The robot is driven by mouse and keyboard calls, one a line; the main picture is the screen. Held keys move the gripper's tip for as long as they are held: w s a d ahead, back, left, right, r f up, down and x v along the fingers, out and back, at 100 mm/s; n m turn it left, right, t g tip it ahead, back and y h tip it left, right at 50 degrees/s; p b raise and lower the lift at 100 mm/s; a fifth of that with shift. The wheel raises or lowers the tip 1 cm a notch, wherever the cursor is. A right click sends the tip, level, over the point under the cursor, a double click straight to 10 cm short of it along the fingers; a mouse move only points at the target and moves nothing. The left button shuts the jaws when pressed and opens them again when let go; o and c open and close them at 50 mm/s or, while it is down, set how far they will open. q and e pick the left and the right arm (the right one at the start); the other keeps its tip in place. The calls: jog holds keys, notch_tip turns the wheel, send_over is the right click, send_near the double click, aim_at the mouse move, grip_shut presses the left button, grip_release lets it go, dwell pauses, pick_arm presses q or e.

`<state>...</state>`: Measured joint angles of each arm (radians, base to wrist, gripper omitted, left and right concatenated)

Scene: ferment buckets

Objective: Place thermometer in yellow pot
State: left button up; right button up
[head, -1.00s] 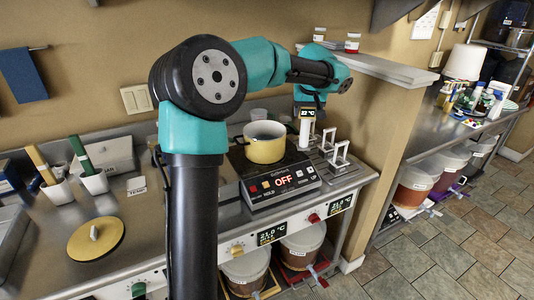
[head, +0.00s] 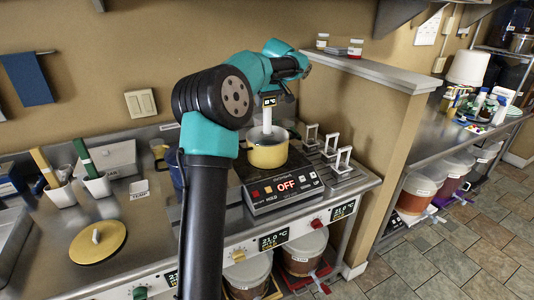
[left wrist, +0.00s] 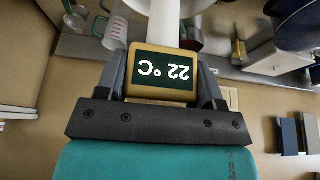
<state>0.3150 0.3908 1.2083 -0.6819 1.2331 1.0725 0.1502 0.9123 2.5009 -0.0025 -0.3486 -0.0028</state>
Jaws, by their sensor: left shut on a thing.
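The thermometer, with a small display box (head: 270,100) and a white stem (head: 267,120), hangs upright from my left gripper (head: 271,92). My left gripper is shut on the display box; in the left wrist view the box (left wrist: 163,72) sits between the two fingers and reads 22 °C upside down. The yellow pot (head: 268,155) stands on the hot plate directly below. The stem points down at the pot's mouth; I cannot tell exactly how deep its lower end reaches. My right gripper is not in view.
The hot plate (head: 286,187) shows OFF. Several white stands (head: 330,144) are on the counter right of the pot, below a ledge (head: 375,70). A yellow lid (head: 97,242) lies at the left. Two cups (head: 62,194) with coloured handles stand behind it.

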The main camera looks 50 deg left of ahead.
aim_at(268, 124)
pick_arm(q)
jog(key=shift+f, duration=3.05)
jog(key=shift+f, duration=2)
jog(key=o, duration=1.4)
jog(key=v, duration=1.2)
jog(key=shift+w, duration=0.1)
